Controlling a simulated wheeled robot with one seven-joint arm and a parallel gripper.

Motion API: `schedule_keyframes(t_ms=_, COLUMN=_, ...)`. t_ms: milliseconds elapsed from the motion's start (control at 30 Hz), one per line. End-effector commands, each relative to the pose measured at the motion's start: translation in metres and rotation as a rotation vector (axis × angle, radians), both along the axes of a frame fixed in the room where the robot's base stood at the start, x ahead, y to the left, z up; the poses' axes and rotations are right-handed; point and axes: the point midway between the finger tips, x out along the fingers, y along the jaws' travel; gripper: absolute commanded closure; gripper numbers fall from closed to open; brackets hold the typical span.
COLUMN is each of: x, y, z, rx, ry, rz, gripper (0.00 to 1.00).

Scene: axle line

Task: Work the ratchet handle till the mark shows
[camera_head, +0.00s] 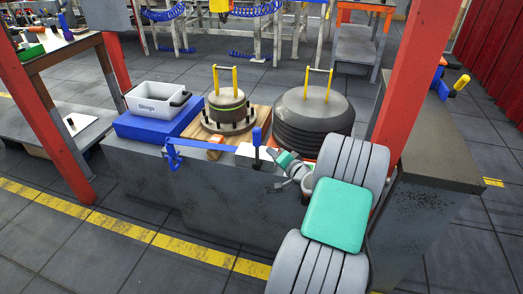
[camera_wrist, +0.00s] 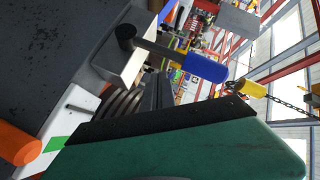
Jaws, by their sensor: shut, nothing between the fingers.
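The ratchet handle (camera_head: 257,137) is a short lever with a blue grip, standing upright on a pale block at the bench's front edge. In the wrist view its blue grip (camera_wrist: 206,67) and grey rod show close by, joined to a dark knob at the block. My gripper (camera_head: 278,156) is just right of the handle in the head view, apart from it as far as I can tell. I cannot make out any mark for certain.
A blue bar (camera_head: 205,145) runs left from the block. Behind stand a flanged hub with yellow handles (camera_head: 228,108) and a black ribbed drum (camera_head: 312,115). A white bin (camera_head: 157,98) sits on a blue box at left. A red post (camera_head: 408,80) rises at right.

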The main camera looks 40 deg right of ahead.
Motion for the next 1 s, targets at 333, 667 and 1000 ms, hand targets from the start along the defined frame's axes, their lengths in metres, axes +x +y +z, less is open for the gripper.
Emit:
schedule_keyframes(t_ms=333, x=0.0, y=0.0, z=0.0, rx=0.0, ry=0.0, rz=0.0, gripper=1.0)
schedule_keyframes(t_ms=667, x=0.0027, y=0.0025, z=0.0, rx=0.0, ry=0.0, rz=0.001, gripper=1.0)
schedule_keyframes(t_ms=1000, x=0.0068, y=0.0056, z=0.0002, rx=0.0, ry=0.0, rz=0.0, gripper=1.0)
